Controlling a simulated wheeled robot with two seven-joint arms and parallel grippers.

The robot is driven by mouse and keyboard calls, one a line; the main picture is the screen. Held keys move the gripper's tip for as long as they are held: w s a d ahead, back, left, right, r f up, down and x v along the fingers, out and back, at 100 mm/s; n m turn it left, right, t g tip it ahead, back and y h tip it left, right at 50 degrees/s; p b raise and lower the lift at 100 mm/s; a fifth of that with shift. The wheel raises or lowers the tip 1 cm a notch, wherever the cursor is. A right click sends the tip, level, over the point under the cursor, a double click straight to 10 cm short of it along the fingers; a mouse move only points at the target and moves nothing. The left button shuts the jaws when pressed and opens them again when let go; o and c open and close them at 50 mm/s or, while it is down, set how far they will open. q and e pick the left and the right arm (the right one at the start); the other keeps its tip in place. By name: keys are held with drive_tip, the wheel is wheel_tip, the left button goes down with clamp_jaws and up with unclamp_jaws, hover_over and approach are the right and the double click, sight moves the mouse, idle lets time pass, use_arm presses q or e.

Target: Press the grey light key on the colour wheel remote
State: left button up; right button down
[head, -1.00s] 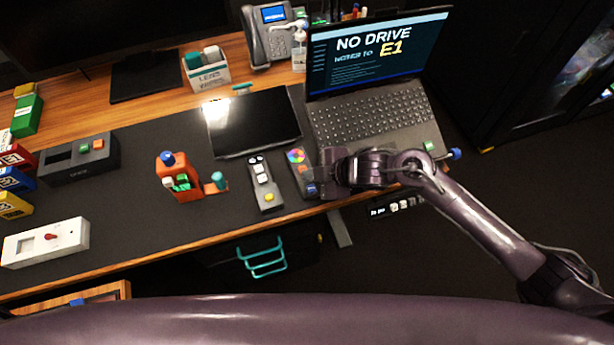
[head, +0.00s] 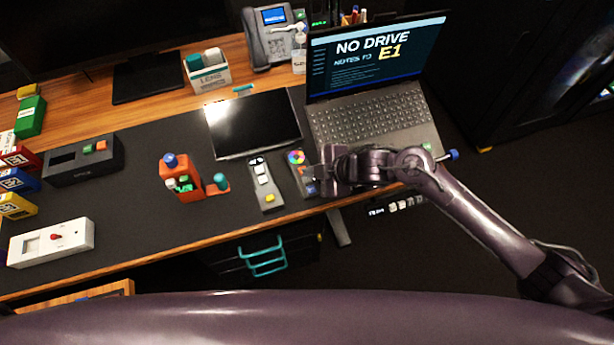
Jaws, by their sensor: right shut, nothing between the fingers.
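The colour wheel remote (head: 297,160) lies on the dark desk mat, left of the laptop's front corner. Its round colour wheel shows at the far end, with small keys below it. I cannot make out the grey light key for certain at this size. My right gripper (head: 318,176) is shut and empty. It is over or beside the right side of the remote's near half and hides part of it. I cannot tell whether it touches the remote. My left gripper is not in view.
A grey remote (head: 265,186) with white and yellow keys lies just left. The laptop (head: 370,112) stands behind my right arm. A black tablet (head: 252,123), an orange holder (head: 181,180) and a white switch box (head: 51,242) are further left. The desk's front edge is close.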

sight(311, 181)
drive_tip(key=shift+r+p, duration=2.4)
drive_tip(key=shift+r, duration=0.15)
drive_tip(key=shift+f, duration=0.1)
